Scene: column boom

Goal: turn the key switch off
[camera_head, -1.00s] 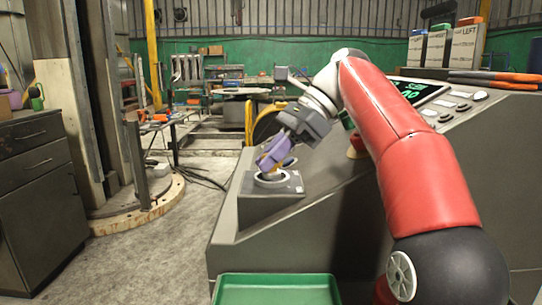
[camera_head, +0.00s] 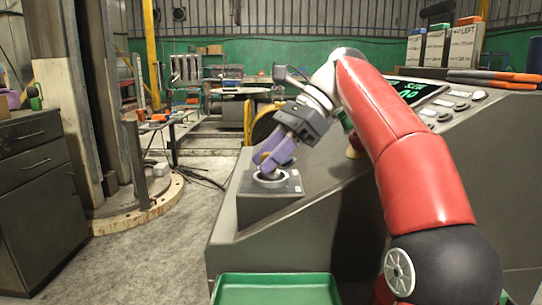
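The key switch (camera_head: 270,178) sits on a small grey box at the left end of the grey console. It has a pale round collar on a square plate. A small brownish part, which looks like the key (camera_head: 262,157), shows at the left of my fingers. My gripper (camera_head: 272,164) reaches down over the switch with its purple fingers right at the key. The fingers hide most of the key, so its turn position does not show. I cannot tell whether the fingers are closed on it.
The console (camera_head: 330,190) slopes up to the right, with a lit green display (camera_head: 412,92) and several round buttons. A green tray (camera_head: 275,288) lies in front. A dark drawer cabinet (camera_head: 40,190) stands at the left. Labelled boxes (camera_head: 436,48) stand at the back right.

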